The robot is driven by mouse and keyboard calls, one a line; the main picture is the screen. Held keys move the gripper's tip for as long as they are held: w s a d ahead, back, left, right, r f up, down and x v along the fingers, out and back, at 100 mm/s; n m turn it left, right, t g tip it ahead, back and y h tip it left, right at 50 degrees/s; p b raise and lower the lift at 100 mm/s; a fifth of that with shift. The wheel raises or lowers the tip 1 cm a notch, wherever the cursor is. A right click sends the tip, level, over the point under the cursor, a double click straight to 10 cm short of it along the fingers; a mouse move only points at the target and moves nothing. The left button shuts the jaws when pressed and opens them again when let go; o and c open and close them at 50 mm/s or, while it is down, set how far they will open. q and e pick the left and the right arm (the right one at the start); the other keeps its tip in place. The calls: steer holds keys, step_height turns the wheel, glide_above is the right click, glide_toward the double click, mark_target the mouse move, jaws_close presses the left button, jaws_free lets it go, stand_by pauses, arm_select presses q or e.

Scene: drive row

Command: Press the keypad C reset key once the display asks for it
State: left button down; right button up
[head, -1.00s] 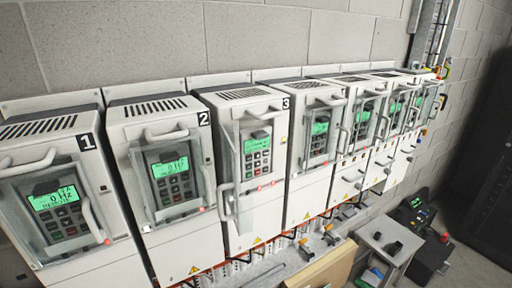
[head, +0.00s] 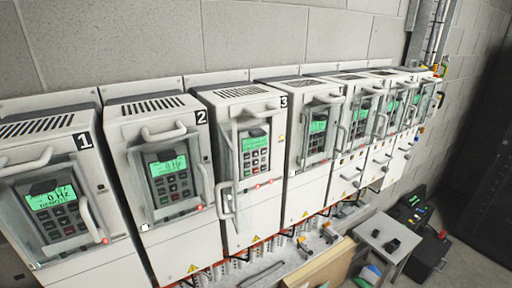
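Keypads with green displays sit on a row of grey drive cabinets in the head view. The keypad on drive 1 (head: 66,221) is at the left behind a clear cover; its display (head: 52,197) reads 0 Hz, with smaller text too blurred to read surely. The keypad on drive 2 (head: 172,186) is also behind a cover. The keypad on drive 3 (head: 256,159) looks clearer, with a handled cover frame (head: 226,190) at its left that may be swung open. Key letters are too small to read, so I cannot pick out the C key. Neither gripper is in view.
More drives (head: 362,125) continue to the back right, with protruding handles on their covers. A small grey table (head: 384,232) with dark items stands at the lower right, beside a dark case (head: 430,252). A cardboard box (head: 318,268) is at the bottom. Floor shows at the right.

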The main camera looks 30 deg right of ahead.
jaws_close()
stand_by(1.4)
